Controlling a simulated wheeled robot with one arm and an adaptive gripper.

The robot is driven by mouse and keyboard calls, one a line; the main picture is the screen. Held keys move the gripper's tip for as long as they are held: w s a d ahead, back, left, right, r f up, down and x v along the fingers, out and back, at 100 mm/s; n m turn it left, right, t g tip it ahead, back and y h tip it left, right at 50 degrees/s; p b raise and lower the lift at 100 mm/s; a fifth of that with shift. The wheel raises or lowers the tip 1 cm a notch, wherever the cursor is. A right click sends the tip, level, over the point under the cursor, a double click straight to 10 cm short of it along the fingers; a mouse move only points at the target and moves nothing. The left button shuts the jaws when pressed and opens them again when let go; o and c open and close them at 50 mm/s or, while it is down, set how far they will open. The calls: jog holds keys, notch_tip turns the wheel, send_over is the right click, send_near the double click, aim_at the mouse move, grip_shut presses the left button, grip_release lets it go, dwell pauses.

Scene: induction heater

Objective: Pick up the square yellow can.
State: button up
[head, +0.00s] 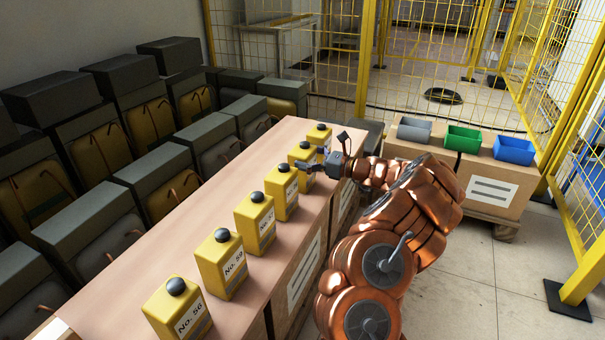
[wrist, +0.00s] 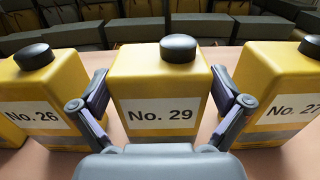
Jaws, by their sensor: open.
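A square yellow can labelled No. 29 (wrist: 158,85), with a round black cap, stands upright in the middle of the wrist view. In the head view it appears to be the second-farthest can (head: 300,154) in a row on the table. My gripper (wrist: 160,92) is open, with one finger on each side of this can. Gaps show near the fingertips, and I cannot tell whether either finger touches it. In the head view my gripper (head: 308,168) reaches in from the right and partly covers the can.
Can No. 26 (wrist: 40,90) stands close to the left finger and can No. 27 (wrist: 280,85) close to the right. Several similar cans line the pinkish table (head: 130,255). Grey, green and blue bins (head: 462,138) stand on boxes at right. Yellow fencing (head: 450,60) stands behind.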

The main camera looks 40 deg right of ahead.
jog(key=shift+w+a, duration=0.35)
jog(key=shift+w, duration=0.15)
jog(key=c, duration=1.4)
jog(key=shift+c, duration=0.2)
jog(key=shift+r, duration=0.15)
